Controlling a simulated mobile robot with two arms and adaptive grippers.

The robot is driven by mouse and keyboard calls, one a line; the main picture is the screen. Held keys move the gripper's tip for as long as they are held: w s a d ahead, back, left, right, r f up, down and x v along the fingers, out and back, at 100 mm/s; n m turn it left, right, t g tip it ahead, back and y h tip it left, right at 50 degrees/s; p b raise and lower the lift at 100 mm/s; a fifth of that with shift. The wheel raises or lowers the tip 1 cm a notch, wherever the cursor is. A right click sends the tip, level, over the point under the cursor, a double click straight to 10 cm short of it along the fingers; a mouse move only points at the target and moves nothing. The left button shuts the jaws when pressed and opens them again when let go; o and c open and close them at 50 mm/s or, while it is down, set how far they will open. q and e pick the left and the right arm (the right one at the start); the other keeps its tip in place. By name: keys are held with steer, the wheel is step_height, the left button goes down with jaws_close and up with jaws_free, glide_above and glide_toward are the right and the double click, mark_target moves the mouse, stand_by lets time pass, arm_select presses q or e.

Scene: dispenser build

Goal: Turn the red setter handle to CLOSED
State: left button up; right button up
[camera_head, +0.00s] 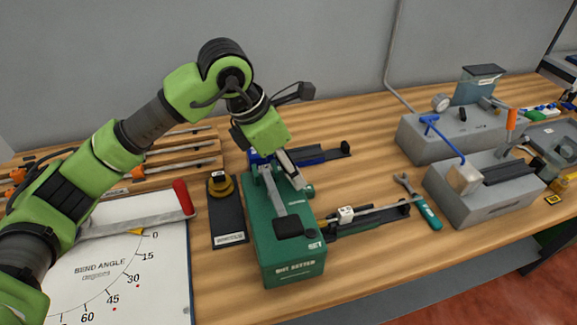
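The setter is a green box (258,240) with lettering that seems to end in "SETTER" on its front and a "SET" mark on top. A grey lever (275,190) with a black pad (290,226) lies along its top; I see no red on this lever. The red handle (184,197) in view is the grip of a grey bar on the bend-angle board. My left gripper (291,172) points down over the back of the setter, near the lever's rear end. Its fingers are partly hidden, so contact and opening are unclear. My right gripper is out of view.
The white bend-angle board (120,265) lies left of the setter, with a dark plate (228,221) between. A dark rail (370,216) and a green-handled wrench (418,200) are to the right. Grey machines (455,140) stand further right.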

arm_select(q)
steer(key=shift+w+a+f+m+b, duration=0.1)
steer(key=shift+f+m+b, duration=0.2)
steer(key=shift+b, duration=0.2)
steer(key=shift+a+r+m+g+h+b, duration=0.1)
steer(key=shift+r+m+g+h+b, duration=0.2)
steer(key=shift+m+b, duration=0.4)
steer(key=o, duration=0.8)
steer(key=shift+o, duration=0.2)
steer(key=shift+r, duration=0.1)
steer(key=v, duration=1.1)
steer(key=shift+r, duration=0.4)
